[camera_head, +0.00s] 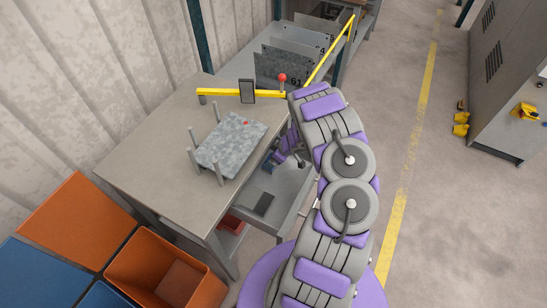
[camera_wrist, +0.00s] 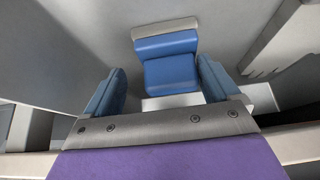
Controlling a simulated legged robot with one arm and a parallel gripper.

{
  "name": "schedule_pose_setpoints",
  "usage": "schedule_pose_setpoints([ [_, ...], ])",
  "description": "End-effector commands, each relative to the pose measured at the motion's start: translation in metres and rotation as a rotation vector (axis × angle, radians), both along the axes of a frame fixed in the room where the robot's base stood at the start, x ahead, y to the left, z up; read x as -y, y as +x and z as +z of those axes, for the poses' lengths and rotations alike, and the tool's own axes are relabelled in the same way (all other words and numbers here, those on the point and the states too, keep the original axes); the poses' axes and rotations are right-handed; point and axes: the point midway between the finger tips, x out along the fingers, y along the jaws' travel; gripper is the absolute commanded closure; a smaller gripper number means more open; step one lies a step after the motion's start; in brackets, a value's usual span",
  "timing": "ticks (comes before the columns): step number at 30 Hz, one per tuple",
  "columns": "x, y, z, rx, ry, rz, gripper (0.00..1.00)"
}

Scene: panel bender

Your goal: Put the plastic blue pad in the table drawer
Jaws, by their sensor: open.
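My gripper (camera_head: 283,161) is open at the table's right edge, above the back part of the pulled-out table drawer (camera_head: 281,190). Its blue-padded fingers (camera_wrist: 165,88) stand apart in the wrist view. My arm hides part of the drawer.
A mottled grey block (camera_head: 231,143) with upright posts stands on the table (camera_head: 150,150). A yellow bar (camera_head: 222,92) and a red-knobbed lever (camera_head: 282,78) are at the back. Orange bins (camera_head: 165,272) stand at the front left. Open floor (camera_head: 450,200) lies to the right.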

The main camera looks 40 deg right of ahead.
Motion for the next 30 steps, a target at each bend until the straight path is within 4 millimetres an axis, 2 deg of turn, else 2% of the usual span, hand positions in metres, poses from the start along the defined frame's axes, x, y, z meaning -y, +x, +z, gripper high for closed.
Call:
schedule_pose_setpoints([
  [16,0.001,-0.001,0.002,0.0,-0.002,0.0,0.11],
  [23,0.007,-0.019,0.035,-0.002,0.002,-0.002,0.11],
  [30,0.02,-0.045,0.078,-0.001,-0.002,-0.003,0.11],
])
